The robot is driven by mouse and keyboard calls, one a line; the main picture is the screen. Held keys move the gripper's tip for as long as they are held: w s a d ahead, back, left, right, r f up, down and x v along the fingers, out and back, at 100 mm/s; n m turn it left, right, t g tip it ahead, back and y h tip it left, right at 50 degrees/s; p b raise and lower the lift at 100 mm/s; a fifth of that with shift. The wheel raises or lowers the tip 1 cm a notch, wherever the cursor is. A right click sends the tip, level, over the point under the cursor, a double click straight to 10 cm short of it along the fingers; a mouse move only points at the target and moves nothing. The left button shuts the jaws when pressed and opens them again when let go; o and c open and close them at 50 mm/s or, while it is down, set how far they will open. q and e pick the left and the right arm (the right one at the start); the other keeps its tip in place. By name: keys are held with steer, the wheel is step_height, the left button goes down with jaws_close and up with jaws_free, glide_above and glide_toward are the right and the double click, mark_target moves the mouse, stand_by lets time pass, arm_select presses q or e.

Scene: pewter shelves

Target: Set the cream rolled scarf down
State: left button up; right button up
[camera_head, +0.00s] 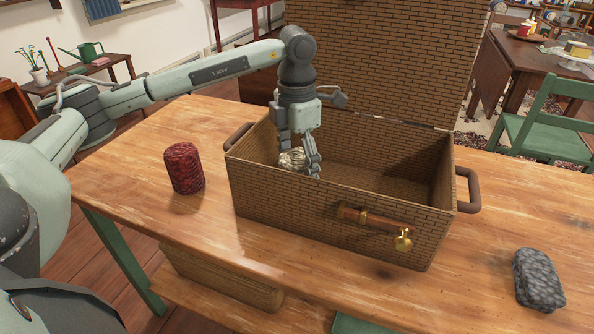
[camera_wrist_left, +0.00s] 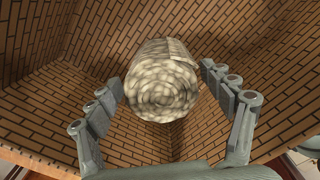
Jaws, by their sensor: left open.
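The cream rolled scarf (camera_head: 292,158) is inside the left part of the open wicker-patterned basket (camera_head: 330,215). In the left wrist view the scarf (camera_wrist_left: 162,82) shows its spiral end, with basket walls behind it. My left gripper (camera_head: 298,165) reaches down into the basket over the scarf. Its fingers (camera_wrist_left: 165,115) are spread, one on each side of the scarf, with gaps showing between them and it. The basket's front wall hides the scarf's lower part, and I cannot tell fully what it rests on. My right gripper is not in view.
A red rolled scarf (camera_head: 184,168) stands on the wooden table (camera_head: 130,190) left of the basket. A grey rolled scarf (camera_head: 538,280) lies at the right. The basket's lid (camera_head: 385,60) stands open behind. The basket's right part looks empty.

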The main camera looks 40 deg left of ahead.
mark_target(298, 156)
arm_select(q)
step_height(298, 156, up, 4)
steer(key=shift+r, duration=0.1)
step_height(298, 156, up, 6)
steer(key=shift+f, duration=0.15)
steer(key=shift+r, duration=0.35)
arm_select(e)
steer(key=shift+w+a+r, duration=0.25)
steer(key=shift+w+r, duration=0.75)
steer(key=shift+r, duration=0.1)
